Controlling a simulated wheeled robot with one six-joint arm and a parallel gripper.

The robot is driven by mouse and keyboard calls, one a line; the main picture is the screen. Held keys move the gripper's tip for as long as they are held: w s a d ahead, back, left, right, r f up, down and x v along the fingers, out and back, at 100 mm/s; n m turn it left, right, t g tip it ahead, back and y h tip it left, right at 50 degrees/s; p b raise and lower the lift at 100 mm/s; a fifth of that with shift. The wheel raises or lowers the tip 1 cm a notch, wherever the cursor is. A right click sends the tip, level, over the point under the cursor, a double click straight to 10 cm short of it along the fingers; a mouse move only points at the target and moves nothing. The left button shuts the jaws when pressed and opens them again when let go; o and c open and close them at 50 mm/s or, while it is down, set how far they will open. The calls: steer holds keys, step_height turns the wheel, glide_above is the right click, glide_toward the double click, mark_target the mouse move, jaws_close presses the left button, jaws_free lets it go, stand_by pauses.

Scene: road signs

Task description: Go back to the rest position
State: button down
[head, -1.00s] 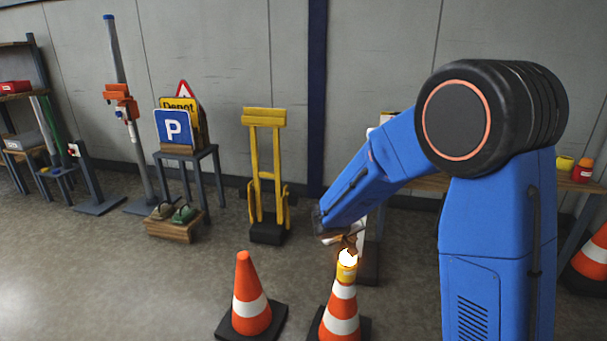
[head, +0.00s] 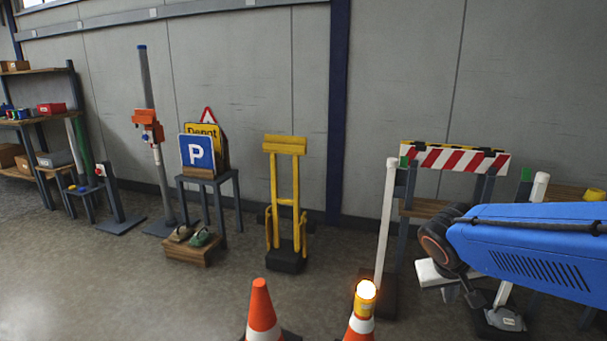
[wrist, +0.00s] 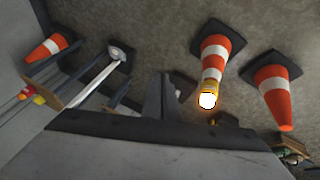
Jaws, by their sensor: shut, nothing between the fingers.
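My gripper (wrist: 162,98) shows in the wrist view as dark fingers standing up from the grey gripper body. The fingers are shut with nothing between them. In the head view my blue arm is folded at the right edge, and its fingertips cannot be made out clearly there. A lit yellow warning lamp (head: 365,292) sits on top of an orange and white cone (head: 359,330). It also shows in the wrist view (wrist: 208,98), to the right of my fingers and apart from them.
A second cone (head: 262,310) stands left of the lamp cone. A red-white barrier board (head: 455,160) and a white post (head: 386,220) stand behind, near my arm. A yellow hand truck (head: 285,200) and a parking sign (head: 197,152) are further left. Open floor lies at left.

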steer(key=s+a+y, duration=0.2)
steer(key=s, duration=0.6)
steer(key=s+a+r+n+y, duration=0.1)
steer(key=s+a+y, duration=0.1)
steer(key=s, duration=0.5)
steer(key=shift+s+a+r+t, duration=0.2)
steer(key=shift+s+a+t, duration=0.05)
steer(key=shift+s+t, duration=0.1)
